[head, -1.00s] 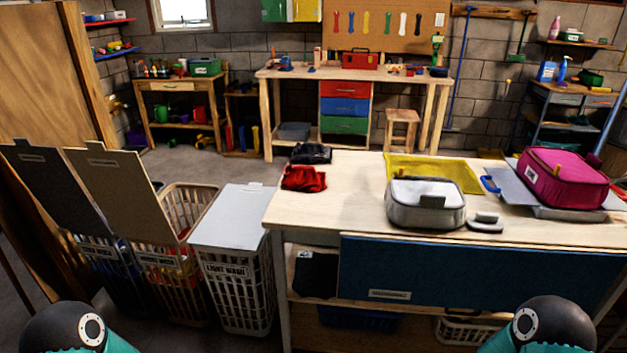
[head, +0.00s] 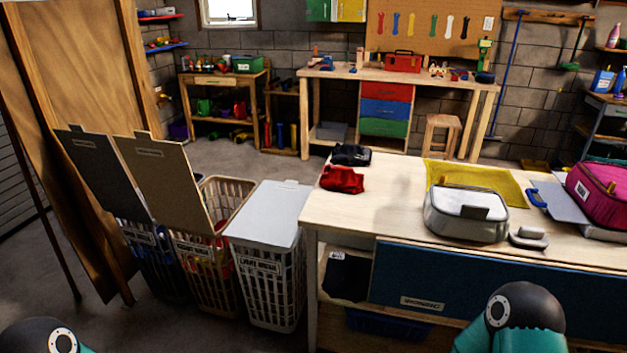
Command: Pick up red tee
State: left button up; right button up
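The red tee (head: 342,179) lies folded or bunched on the left end of the wooden table (head: 385,205). A black folded garment (head: 351,155) lies just behind it, close to or touching it. Only rounded dark joints of my two arms show at the bottom edge of the head view, at the lower left and the lower right. Both grippers are out of view, and nothing of mine touches the red tee.
Left of the table stand a lidded light wash basket (head: 268,262) and two baskets with raised lids (head: 172,190). A grey case (head: 466,214), yellow cloth (head: 440,177) and pink case (head: 603,192) occupy the table's right. Bare tabletop lies between tee and grey case.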

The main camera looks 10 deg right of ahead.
aim_at(336, 179)
jog(key=u, duration=0.3)
jog(key=i, duration=1.05)
jog(key=z, duration=0.6)
